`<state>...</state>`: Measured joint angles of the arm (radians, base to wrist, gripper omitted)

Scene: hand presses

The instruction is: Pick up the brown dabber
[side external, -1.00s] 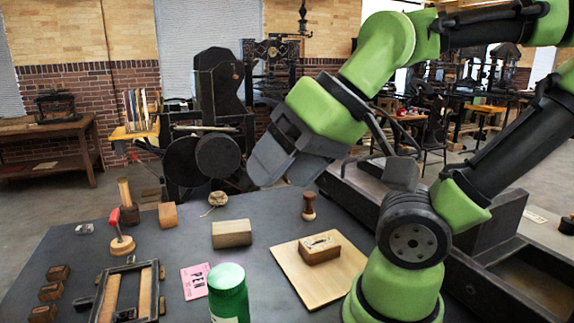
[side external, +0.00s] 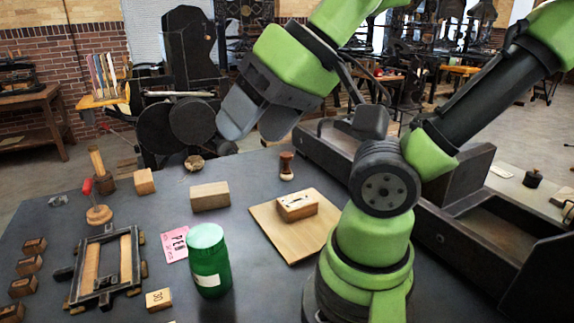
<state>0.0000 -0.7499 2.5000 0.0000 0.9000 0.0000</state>
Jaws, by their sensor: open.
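The brown dabber (side external: 286,166) stands upright on the dark table, just behind the wooden board. It has a dark brown turned top and a paler lower part. My gripper (side external: 257,121) is in the air, up and to the left of the dabber in the picture. Its two grey fingers are apart with nothing between them, and they point down to the left. The dabber is apart from the gripper and in full view.
A wooden board (side external: 268,233) with a block (side external: 297,204) lies in front of the dabber. A wooden block (side external: 210,195), green jar (side external: 208,262), pink card (side external: 175,245), small pouch (side external: 194,163) and dark frame (side external: 105,268) are to the left. A press bed (side external: 450,205) stands right.

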